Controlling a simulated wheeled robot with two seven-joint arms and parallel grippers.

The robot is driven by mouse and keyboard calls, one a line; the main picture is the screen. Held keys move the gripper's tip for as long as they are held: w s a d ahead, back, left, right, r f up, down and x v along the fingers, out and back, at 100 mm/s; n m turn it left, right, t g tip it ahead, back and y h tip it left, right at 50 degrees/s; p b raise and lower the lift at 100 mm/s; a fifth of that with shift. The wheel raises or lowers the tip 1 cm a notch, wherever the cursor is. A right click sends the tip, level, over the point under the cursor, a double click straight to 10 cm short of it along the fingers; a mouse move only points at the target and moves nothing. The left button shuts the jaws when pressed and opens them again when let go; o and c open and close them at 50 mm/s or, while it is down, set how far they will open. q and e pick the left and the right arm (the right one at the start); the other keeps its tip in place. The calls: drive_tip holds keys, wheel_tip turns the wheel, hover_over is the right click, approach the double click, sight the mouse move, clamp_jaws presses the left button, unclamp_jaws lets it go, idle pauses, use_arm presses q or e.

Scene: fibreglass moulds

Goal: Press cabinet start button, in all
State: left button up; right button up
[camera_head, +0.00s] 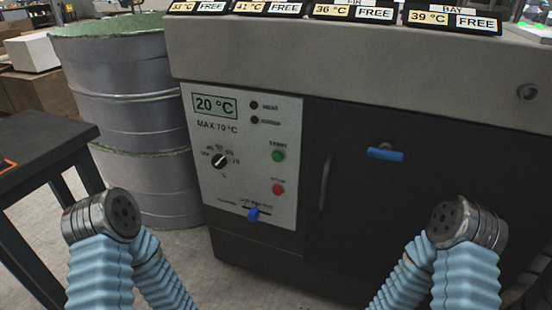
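The grey cabinet (340,50) stands in front of me with a pale control panel (235,185) on its left side. The green start button (278,156) is on the right of the panel, with the red stop button (278,190) below it. The display (215,105) reads 20 °C, above "MAX 70 °C". Two indicator lamps (254,111) beside it look dark. A black dial (219,161) and a low blue lever (254,214) are also on the panel. The dark cabinet door (420,190) looks shut. Neither gripper shows; only jointed parts of my arms are visible, apart from the panel.
A blue latch (385,153) and a vertical handle (324,182) stick out from the door. Stacked grey drums (135,120) stand left of the cabinet, and a dark table (40,150) is at far left. Several temperature signs (455,20) line the cabinet's top.

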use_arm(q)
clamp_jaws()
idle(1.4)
